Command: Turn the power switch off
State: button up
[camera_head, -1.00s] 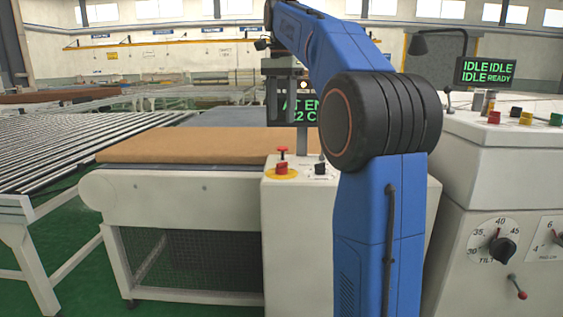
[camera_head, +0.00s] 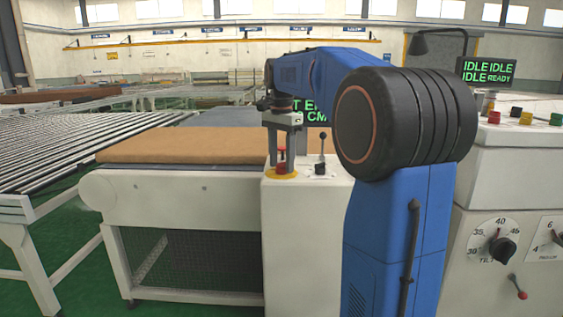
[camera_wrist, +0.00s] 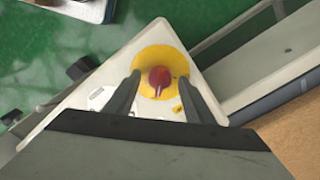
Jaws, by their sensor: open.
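The power switch looks like a red knob (camera_head: 281,169) on a yellow disc (camera_head: 282,177), on top of the white console (camera_head: 305,215). In the wrist view, the red knob (camera_wrist: 160,77) and yellow disc (camera_wrist: 160,55) lie between the two fingers. My gripper (camera_head: 282,160) points down right at the knob, one finger on each side. The fingers are open in the wrist view (camera_wrist: 160,84). I cannot tell whether they touch the knob. The fingers partly hide the knob's upper part in the head view.
A black lever (camera_head: 321,158) stands just right of the knob on the same console. A brown mattress (camera_head: 190,146) lies on the conveyor to the left. A white control cabinet (camera_head: 500,190) with dials is at the right. A green-text display (camera_head: 310,111) stands behind.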

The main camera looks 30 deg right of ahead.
jog(key=shift+f, duration=0.2)
jog(key=c, duration=1)
jog(key=shift+c, duration=0.2)
